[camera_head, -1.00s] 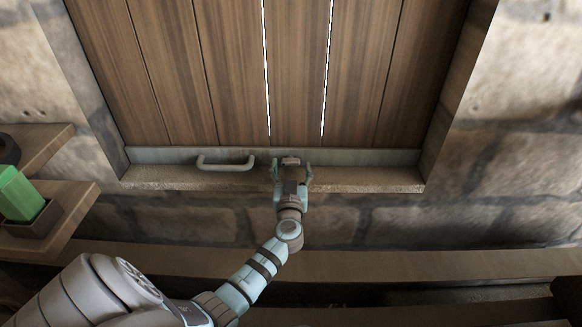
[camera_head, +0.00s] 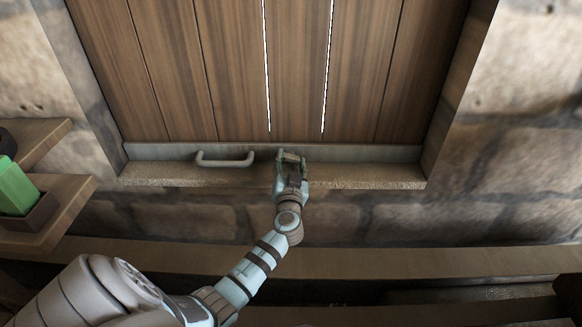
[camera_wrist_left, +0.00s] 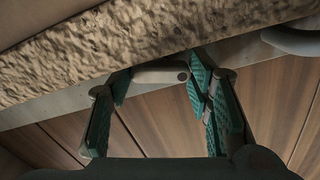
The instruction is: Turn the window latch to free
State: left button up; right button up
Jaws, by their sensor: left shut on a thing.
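The wooden window shutter (camera_head: 240,70) stands closed-looking in a stone opening, with a pale rail (camera_head: 370,155) along its bottom edge. The window latch (camera_head: 291,157) is a small pale bar at the middle of this rail. My left gripper (camera_head: 290,161) is at the latch, with its fingers around it. In the left wrist view the latch (camera_wrist_left: 160,74) spans between the two green-padded fingertips of my left gripper (camera_wrist_left: 158,80). The fingers partly hide the latch ends. My right gripper is in neither view.
A pale handle (camera_head: 225,161) sits on the rail left of the latch. The stone sill (camera_head: 370,178) runs just below. Wooden shelves (camera_head: 60,215) with a green block (camera_head: 17,187) stand at the left. The sill to the right is clear.

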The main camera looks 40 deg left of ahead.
pick_arm(q)
jog(key=shift+m, duration=1.1)
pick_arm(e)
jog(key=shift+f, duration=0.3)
pick_arm(q)
jog(key=o, duration=1.2)
jog(key=shift+c, duration=0.2)
